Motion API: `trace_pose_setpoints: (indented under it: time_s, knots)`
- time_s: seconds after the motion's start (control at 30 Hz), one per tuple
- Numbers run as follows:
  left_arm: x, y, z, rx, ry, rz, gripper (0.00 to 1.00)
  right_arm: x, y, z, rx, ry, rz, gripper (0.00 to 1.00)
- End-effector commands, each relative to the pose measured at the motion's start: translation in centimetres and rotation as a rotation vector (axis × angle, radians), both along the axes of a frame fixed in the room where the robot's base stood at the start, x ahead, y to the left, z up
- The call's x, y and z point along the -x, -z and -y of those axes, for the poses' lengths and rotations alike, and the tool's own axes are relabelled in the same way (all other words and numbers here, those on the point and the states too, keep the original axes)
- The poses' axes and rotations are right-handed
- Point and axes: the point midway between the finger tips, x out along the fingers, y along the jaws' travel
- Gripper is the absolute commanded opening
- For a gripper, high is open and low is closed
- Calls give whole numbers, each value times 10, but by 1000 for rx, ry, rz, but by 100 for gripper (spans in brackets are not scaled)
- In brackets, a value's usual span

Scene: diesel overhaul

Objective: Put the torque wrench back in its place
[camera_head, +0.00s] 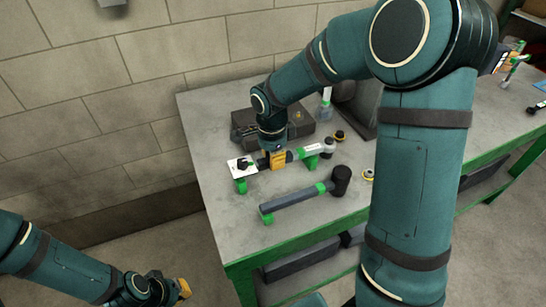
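A long tool that looks like the torque wrench (300,153), with a dark grip, grey shaft and round pale head, lies along the workbench (222,225) on green supports. My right gripper (278,160) is pointed down at its handle. Its yellow fingertips overlap the handle and hide part of it; whether they are closed on it is not clear. My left gripper (183,289) is low at the bottom left, off the bench and away from the tools. Its finger opening is too small to make out.
A black-headed mallet (300,196) lies in front of the wrench on green supports. A dark case (297,127), a bottle (325,105) and small round parts (339,136) are behind. The bench's front left is clear.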

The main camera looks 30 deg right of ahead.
Motion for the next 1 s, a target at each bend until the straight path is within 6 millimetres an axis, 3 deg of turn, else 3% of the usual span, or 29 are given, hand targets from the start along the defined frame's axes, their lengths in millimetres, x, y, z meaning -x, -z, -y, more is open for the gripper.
trace_pose_setpoints:
  time_s: [0.57, 0.6, 0.67, 1.0]
  knots:
    - [0, 15, 0, 0, 0, 0, 0, 0, 18, 0, 0, -1, 1, 0]
    - [0, 15, 0, 0, 0, 0, 0, 0, 18, 0, 0, -1, 1, 25]
    - [0, 14, 0, 0, 0, 0, 0, 0, 17, 0, 0, 0, 1, 45]
    - [0, 14, 0, 0, 0, 0, 0, 0, 16, 0, 0, 0, -1, 45]
